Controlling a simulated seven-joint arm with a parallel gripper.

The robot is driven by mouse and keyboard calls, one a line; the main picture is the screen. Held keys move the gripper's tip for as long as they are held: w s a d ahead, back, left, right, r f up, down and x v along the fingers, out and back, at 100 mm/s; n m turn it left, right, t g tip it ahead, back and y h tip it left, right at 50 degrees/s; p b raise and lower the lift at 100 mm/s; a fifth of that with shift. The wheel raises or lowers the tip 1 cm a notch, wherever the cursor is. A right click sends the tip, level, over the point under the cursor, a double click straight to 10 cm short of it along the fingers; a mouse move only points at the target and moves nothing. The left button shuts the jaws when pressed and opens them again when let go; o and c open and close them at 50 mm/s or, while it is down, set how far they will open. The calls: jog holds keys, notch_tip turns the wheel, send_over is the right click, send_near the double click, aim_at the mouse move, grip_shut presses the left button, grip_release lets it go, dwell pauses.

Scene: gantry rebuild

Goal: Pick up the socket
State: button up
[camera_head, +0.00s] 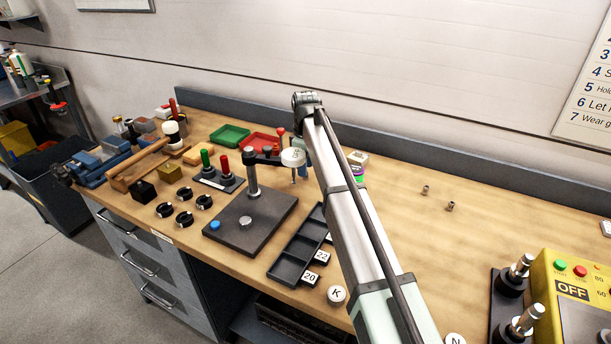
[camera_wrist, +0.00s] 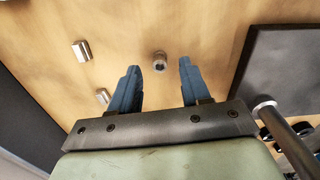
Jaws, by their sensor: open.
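In the wrist view a small round grey metal piece with a dark hollow top, seemingly the socket (camera_wrist: 160,62), stands on the wooden bench. My gripper (camera_wrist: 158,70) is open, with one blue finger on each side of the line to this piece. Nothing is held between the fingers. The picture does not clearly show the height of the fingertips above the bench. In the head view my gripper (camera_head: 301,172) hangs beside the dark plate with the post, partly hidden by my arm. I cannot make out the socket there.
Two other small metal pieces lie left of the fingers in the wrist view (camera_wrist: 82,50) (camera_wrist: 102,97). A dark plate (camera_wrist: 290,70) with a metal post (camera_wrist: 285,135) is at right.

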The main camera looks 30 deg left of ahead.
jog(key=shift+f, duration=0.85)
jog(key=shift+c, duration=0.5)
grip_shut()
